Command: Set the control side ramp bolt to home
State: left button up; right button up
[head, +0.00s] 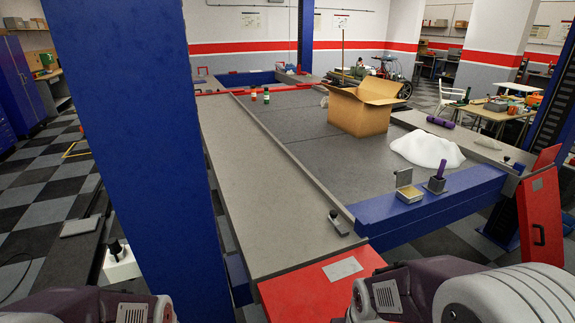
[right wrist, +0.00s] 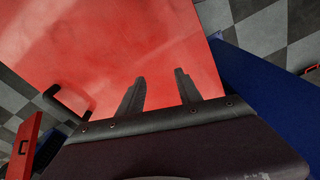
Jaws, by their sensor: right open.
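A small dark bolt with a rounded knob (head: 337,222) stands at the near end of the left grey runway (head: 262,190), just behind a red ramp (head: 320,290). A similar small bolt (head: 508,161) sits at the near end of the right runway, beside another red ramp (head: 541,222) with a black handle. I cannot tell from the pictures which is the control side one. My right gripper (right wrist: 160,90) is open and empty in the right wrist view, over a red panel (right wrist: 120,40) with a black handle (right wrist: 70,102). No bolt shows there. My left gripper is out of view.
A blue post (head: 145,120) rises close at left. A blue crossbeam (head: 430,210) carries a small open metal box (head: 408,190) and a purple-handled item (head: 437,180). A cardboard box (head: 362,108) and white cloth (head: 427,150) lie on the grey deck. Checkered floor surrounds it.

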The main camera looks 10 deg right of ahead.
aim_at(333, 214)
jog(key=k+l+z, duration=0.1)
jog(key=z, duration=0.35)
jog(key=k+l+z, duration=0.2)
jog(key=z, duration=0.3)
jog(key=l, duration=0.25)
jog(key=i+l+u, duration=0.15)
jog(key=l, duration=0.3)
jog(key=i+l+u, duration=0.1)
jog(key=i+l, duration=0.15)
jog(key=l, duration=0.2)
jog(key=i+l+u, duration=0.15)
jog(key=l, duration=0.35)
jog(key=i+l+u, duration=0.15)
jog(key=l, duration=0.35)
jog(key=i+l+u, duration=0.15)
jog(key=l, duration=0.35)
jog(key=l+u, duration=0.1)
jog(key=l, duration=0.45)
jog(key=i+l+u, duration=0.3)
jog(key=i+l, duration=0.2)
jog(key=i+l+u, duration=0.25)
jog(key=i+l, duration=0.35)
jog(key=i+j+u, duration=0.15)
jog(key=i, duration=0.2)
jog(key=i+j+u, duration=0.15)
jog(key=i, duration=0.25)
